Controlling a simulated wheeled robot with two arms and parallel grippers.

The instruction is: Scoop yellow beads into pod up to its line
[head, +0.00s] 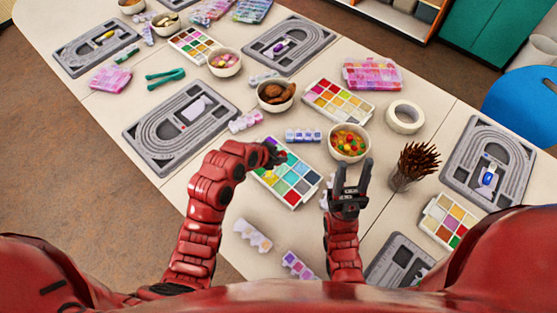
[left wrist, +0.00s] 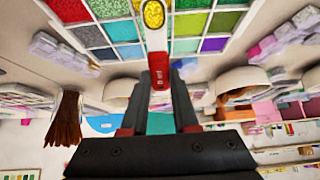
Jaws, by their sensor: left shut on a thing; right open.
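The bead tray (head: 290,181), with many coloured compartments, lies under my left gripper (head: 277,155). My left gripper is shut on a slim scoop with a red and white handle (left wrist: 158,65). Yellow beads (left wrist: 154,14) show at the scoop's far end in the left wrist view, over the tray (left wrist: 122,29). In the head view the scoop is too small to make out. My right gripper (head: 352,178) is open and empty, right of the tray. Pod strips lie behind the tray (head: 303,135) and in front of it (head: 252,236); I cannot tell which pod is meant, or its line.
A bowl of mixed beads (head: 349,142) stands just behind my right gripper. A cup of brown sticks (head: 413,166) stands to its right. Bare table shows left of the tray.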

